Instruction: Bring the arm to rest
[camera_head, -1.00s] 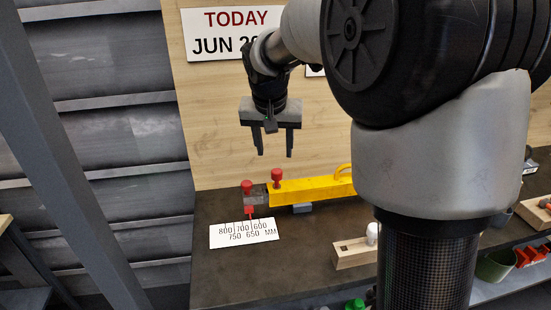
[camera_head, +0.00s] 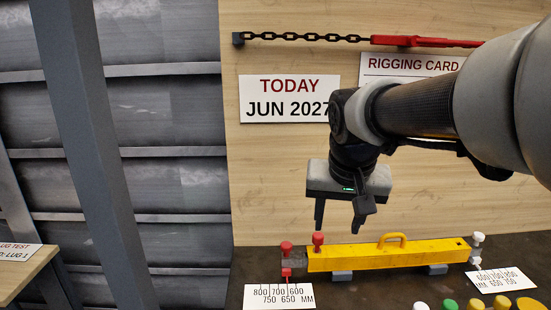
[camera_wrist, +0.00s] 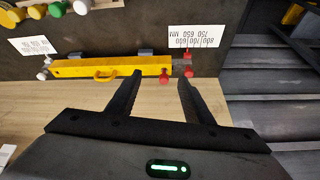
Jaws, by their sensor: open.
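My gripper (camera_head: 338,213) hangs in front of the wooden back panel, with its fingers pointing down. It is open and empty, above the left part of the yellow beam (camera_head: 350,258). In the wrist view my two fingers (camera_wrist: 160,88) are spread apart, with the yellow beam (camera_wrist: 75,69) beyond them. Two red knobs (camera_head: 318,239) stand at the beam's left end, below and apart from my fingers. A white knob (camera_head: 478,238) stands at the right end. My arm reaches in from the right.
Scale cards lie at the beam's left (camera_head: 280,296) and right (camera_head: 501,281) ends. Several coloured caps (camera_head: 450,305) sit at the front of the dark bench. A date sign (camera_head: 289,98), a rigging card (camera_head: 410,66) and a chain (camera_head: 305,38) are on the back panel. A grey post (camera_head: 95,150) stands left.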

